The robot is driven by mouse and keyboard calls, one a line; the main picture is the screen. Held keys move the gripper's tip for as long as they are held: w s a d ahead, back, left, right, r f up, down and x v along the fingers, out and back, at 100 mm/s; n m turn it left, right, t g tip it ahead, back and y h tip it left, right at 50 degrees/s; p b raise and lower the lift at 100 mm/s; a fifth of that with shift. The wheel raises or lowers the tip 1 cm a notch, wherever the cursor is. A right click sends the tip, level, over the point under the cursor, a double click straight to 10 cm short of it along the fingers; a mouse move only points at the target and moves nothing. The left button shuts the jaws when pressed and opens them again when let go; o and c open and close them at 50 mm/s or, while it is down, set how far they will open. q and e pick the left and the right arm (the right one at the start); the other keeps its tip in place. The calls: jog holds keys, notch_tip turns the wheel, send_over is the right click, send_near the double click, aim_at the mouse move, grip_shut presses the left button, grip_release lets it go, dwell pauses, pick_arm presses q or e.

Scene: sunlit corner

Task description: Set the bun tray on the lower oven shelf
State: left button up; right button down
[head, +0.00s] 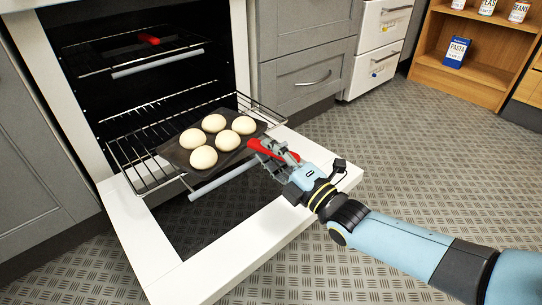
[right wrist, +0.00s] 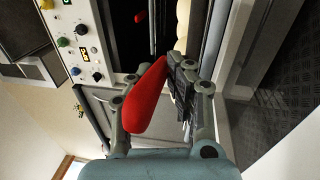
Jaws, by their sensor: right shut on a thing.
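The bun tray (head: 240,153) is a dark flat tray with several pale round buns (head: 203,157) on it and a red handle (head: 262,147). My right gripper (head: 273,152) is shut on the red handle, which also shows between the fingers in the right wrist view (right wrist: 146,98). The tray is over the front right part of the lower oven shelf (head: 140,166), a wire rack pulled out above the open door. Its handle end sticks out past the rack's front. I cannot tell whether the tray touches the wires. My left gripper is not in view.
The white-edged oven door (head: 225,262) is folded down below the rack. An upper shelf (head: 90,70) inside the oven has a red item (head: 148,38) on it. Grey drawers (head: 310,80) stand right of the oven. The patterned floor (head: 430,150) on the right is clear.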

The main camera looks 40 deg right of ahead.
jog(key=c, duration=1.2)
grip_release()
jog(key=shift+c, duration=0.2)
